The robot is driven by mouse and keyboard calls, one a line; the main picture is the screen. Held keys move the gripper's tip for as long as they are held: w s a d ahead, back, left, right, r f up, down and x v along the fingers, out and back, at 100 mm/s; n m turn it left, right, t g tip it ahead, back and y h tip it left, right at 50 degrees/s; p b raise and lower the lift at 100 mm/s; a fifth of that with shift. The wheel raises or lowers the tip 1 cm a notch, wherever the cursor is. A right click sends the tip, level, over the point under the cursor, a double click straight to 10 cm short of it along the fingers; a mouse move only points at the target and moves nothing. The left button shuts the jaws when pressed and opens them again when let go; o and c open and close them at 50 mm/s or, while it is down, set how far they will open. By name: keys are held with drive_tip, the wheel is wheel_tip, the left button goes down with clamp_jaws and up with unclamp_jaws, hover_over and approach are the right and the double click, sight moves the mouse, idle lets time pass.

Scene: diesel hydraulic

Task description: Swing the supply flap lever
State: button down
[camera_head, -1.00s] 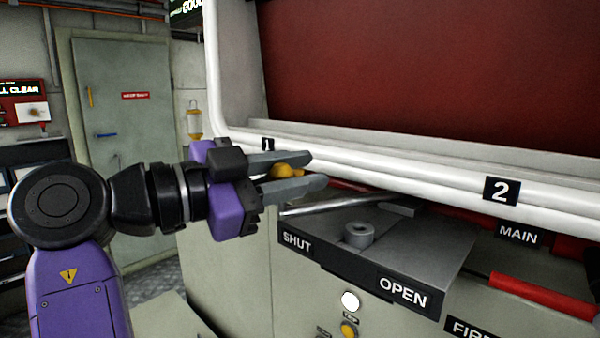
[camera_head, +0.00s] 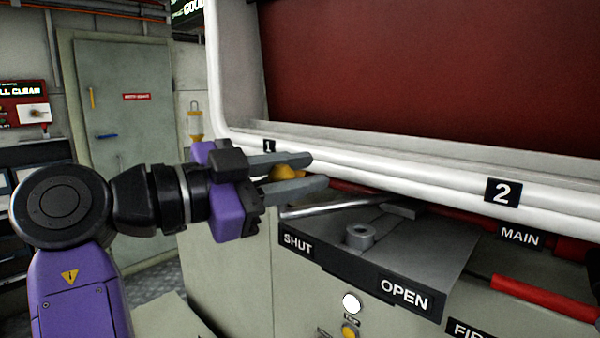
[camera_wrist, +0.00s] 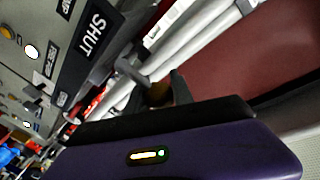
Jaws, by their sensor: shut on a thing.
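The supply flap lever (camera_head: 335,207) is a silver rod that runs from a grey plate marked SHUT (camera_head: 297,243) and OPEN (camera_head: 404,294) toward the left. Its yellow knob (camera_head: 286,173) is between the fingers of my gripper (camera_head: 302,174), at the SHUT side of the plate. My gripper is shut on the knob. In the wrist view the knob (camera_wrist: 157,93) shows dark yellow between the two fingertips. The join between the rod and the knob is partly hidden by the lower finger.
A round grey boss (camera_head: 358,236) stands on the plate. A red bar (camera_head: 545,297) lies to the right. The room in front of the plate looks free.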

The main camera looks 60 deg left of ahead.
sight(271, 177)
drive_tip(key=shift+w+d+r, duration=0.1)
drive_tip(key=shift+r, duration=0.15)
idle(0.5)
drive_tip(key=c, duration=1.1)
unclamp_jaws()
drive_tip(key=shift+f, duration=0.1)
drive_tip(key=shift+s+f, duration=0.1)
drive_tip(key=shift+s, duration=0.25)
drive_tip(key=shift+s+d+b, duration=0.2)
drive_tip(key=shift+s+b, duration=0.45)
drive_tip(key=shift+s, duration=2.9)
